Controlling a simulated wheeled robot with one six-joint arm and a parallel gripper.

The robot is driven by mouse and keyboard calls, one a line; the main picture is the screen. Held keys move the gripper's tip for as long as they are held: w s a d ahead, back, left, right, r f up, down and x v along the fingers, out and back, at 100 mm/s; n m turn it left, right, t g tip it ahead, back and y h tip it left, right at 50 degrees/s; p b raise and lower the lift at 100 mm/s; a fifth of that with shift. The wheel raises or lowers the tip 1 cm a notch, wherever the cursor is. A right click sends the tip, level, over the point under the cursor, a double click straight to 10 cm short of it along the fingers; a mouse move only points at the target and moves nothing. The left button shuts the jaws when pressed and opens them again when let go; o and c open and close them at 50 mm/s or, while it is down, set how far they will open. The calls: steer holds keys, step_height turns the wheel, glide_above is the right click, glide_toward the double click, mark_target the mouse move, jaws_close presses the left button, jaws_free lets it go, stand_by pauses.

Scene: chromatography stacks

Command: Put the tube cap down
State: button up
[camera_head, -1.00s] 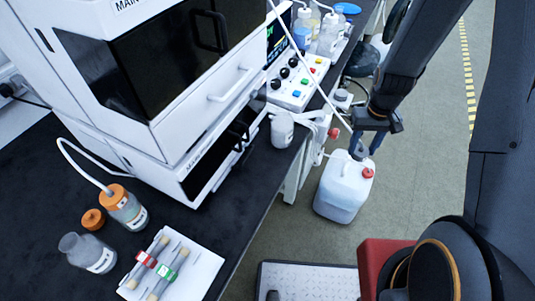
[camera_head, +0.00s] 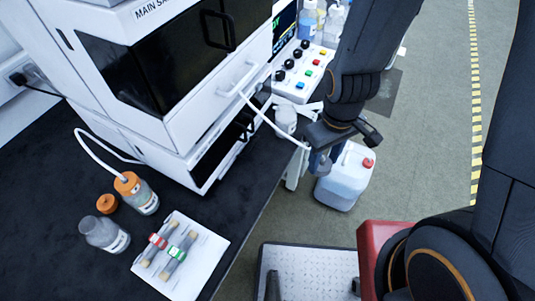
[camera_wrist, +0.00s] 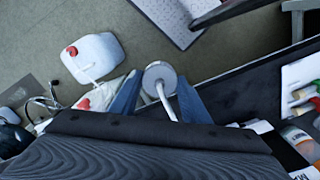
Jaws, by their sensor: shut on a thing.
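The tube cap (camera_wrist: 158,76) is a grey disc with a white tube running from it, seen between my two blue fingers in the wrist view. My gripper (camera_wrist: 158,92) is shut on it. In the head view my gripper (camera_head: 320,163) is beyond the bench edge, in front of the white canister, and the cap is mostly hidden by my wrist. The white tube (camera_head: 272,123) runs from my gripper up to the instrument front.
A white canister (camera_head: 345,178) with a red cap stands on the floor.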

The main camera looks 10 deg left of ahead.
steer(key=shift+w+a+f+b, duration=0.1)
steer(key=shift+w+a+b, duration=0.3)
steer(key=shift+b, duration=0.65)
steer(key=shift+w+a+f+b, duration=0.1)
steer(key=shift+a+b, duration=0.45)
steer(key=shift+b, duration=0.5)
steer(key=w+a+p, duration=0.1)
steer(key=a, duration=0.3)
steer(key=w+a+f+p, duration=0.1)
steer(key=w+a, duration=0.1)
steer(key=a, duration=0.2)
steer(key=w+a+p, duration=0.2)
steer(key=a, duration=0.2)
steer(key=shift+a+f, duration=0.35)
steer(key=shift+a, duration=0.05)
steer(key=shift+f+p, duration=0.65)
steer(key=shift+f, duration=1.5)
steer(key=shift+w+a+f+p, duration=0.1)
steer(key=shift+a+f+p, duration=0.1)
steer(key=shift+f+p, duration=0.1)
steer(key=shift+f, duration=0.1)
steer(key=o, duration=1.2)
steer(key=shift+r+b, duration=0.85)
steer(key=shift+r, duration=3)
